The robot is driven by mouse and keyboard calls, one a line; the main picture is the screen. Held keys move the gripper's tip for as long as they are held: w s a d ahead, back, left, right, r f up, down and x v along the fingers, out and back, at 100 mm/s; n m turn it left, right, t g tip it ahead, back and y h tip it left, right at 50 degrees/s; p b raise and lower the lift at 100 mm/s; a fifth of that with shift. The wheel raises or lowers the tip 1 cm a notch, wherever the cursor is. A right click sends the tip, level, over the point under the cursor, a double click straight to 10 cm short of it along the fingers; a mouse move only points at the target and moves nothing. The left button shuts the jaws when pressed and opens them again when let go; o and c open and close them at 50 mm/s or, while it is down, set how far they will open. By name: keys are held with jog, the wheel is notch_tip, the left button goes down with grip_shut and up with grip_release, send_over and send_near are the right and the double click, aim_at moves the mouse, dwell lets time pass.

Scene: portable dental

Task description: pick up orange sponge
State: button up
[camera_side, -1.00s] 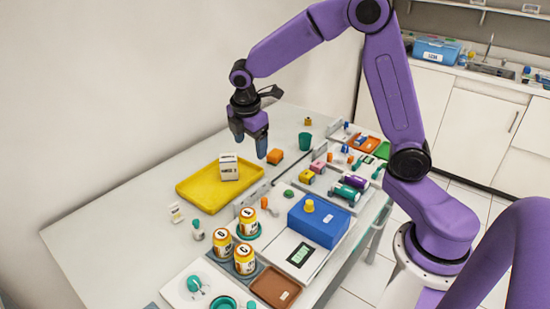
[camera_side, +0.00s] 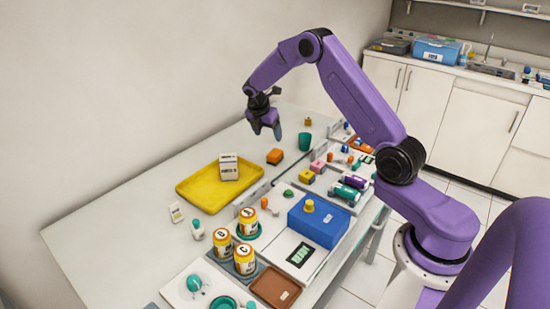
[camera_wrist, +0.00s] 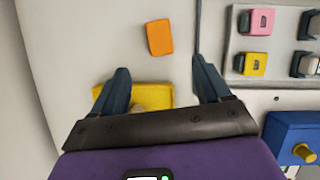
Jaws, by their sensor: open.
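The orange sponge (camera_side: 275,156) is a small orange block lying on the bare table, beyond the yellow tray (camera_side: 190,196). It also shows in the wrist view (camera_wrist: 160,37), past my fingertips and roughly between their lines. My gripper (camera_side: 268,132) is above the table, behind and slightly left of the sponge in the side view, and apart from it. In the wrist view my gripper (camera_wrist: 160,75) has its two dark blue fingers spread wide with nothing between them. A white box (camera_side: 228,168) stands in the yellow tray.
A teal cup (camera_side: 305,141) stands right of the sponge. A grey tray (camera_wrist: 278,73) with pink and yellow blocks lies to its right in the wrist view. A blue box (camera_side: 318,222) and several labelled jars (camera_side: 222,243) stand nearer the camera. Table around the sponge is clear.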

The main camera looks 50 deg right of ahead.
aim_at(275, 153)
jog(key=x, duration=1.3)
jog(key=shift+f, duration=0.15)
jog(key=c, duration=1)
